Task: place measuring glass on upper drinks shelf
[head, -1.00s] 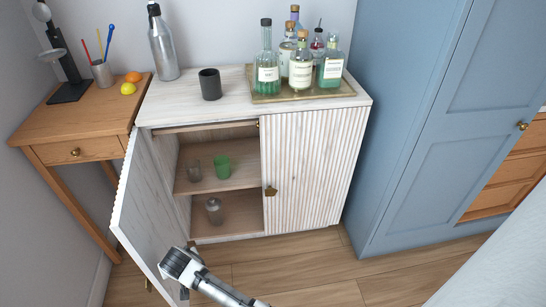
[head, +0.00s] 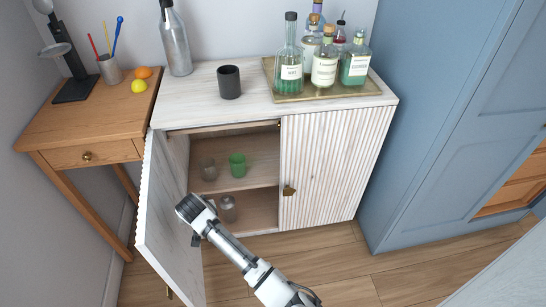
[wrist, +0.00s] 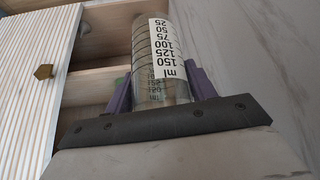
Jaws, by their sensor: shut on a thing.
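The measuring glass (wrist: 160,45) is clear, with a white printed millilitre scale, and fills the middle of the wrist view. My gripper (wrist: 162,88) is shut on it, with a purple finger on each side. In the head view my gripper (head: 193,208) is in front of the open left half of the white cabinet; the held glass cannot be made out there. The upper shelf (head: 262,178) inside holds a clear glass (head: 208,170) and, to its right, a green cup (head: 237,165). A clear jar-like vessel (head: 228,208) shows lower down, close beside my gripper.
The open cabinet door (head: 165,215) stands to the left of my gripper. The closed ribbed door (head: 325,170) has a brass knob (wrist: 43,71). Bottles on a tray (head: 330,94) and a dark cup (head: 229,82) stand on top. The upper shelf's right part looks clear.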

